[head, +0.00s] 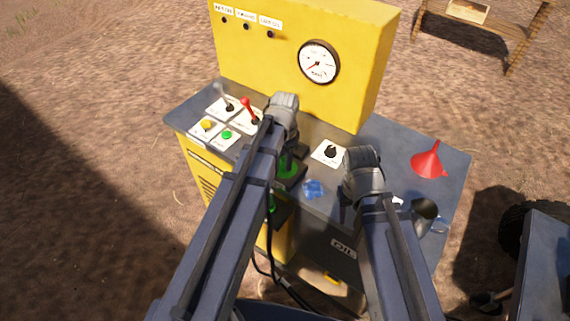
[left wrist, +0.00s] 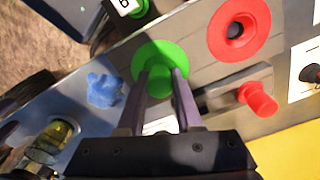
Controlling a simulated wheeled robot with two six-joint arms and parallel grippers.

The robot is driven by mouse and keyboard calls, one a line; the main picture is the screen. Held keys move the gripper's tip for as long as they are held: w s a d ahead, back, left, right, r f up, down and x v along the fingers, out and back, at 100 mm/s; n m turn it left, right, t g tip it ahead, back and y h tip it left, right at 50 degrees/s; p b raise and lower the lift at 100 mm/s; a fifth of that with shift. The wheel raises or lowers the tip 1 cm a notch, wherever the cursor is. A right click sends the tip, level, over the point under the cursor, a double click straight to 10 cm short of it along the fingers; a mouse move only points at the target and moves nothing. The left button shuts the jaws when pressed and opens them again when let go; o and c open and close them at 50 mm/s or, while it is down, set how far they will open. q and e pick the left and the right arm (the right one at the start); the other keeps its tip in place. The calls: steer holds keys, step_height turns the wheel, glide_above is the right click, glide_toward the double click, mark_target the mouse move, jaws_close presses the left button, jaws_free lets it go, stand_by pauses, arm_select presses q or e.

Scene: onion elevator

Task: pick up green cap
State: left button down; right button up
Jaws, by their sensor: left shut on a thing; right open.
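The green cap (head: 288,171) is on the grey top of the yellow machine, mostly hidden behind my left arm in the head view. In the left wrist view the green cap (left wrist: 160,52) is a round disc with a raised middle. My left gripper (left wrist: 164,76) is shut on that middle, a finger on each side. In the head view my left gripper (head: 290,160) points down at the cap. My right gripper (head: 345,203) is open, to the right of the blue crumpled cloth (head: 313,188); its fingertips are hard to make out.
A red funnel (head: 430,162) stands at the right of the grey top (head: 385,140). Levers and buttons (head: 226,134) are at the left; a yellow panel (head: 350,90) with a gauge rises behind. The left wrist view shows a red ring (left wrist: 218,40) and a red knob (left wrist: 258,98) near the cap.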

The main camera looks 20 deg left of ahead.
arm_select(q)
steer(key=shift+r, duration=0.1)
arm_select(e)
steer(key=shift+r, duration=0.1)
arm_select(q)
step_height(320, 180, up, 10)
steer(key=p, duration=1)
arm_select(e)
step_height(320, 180, up, 10)
arm_select(q)
steer(key=shift+d, duration=0.1)
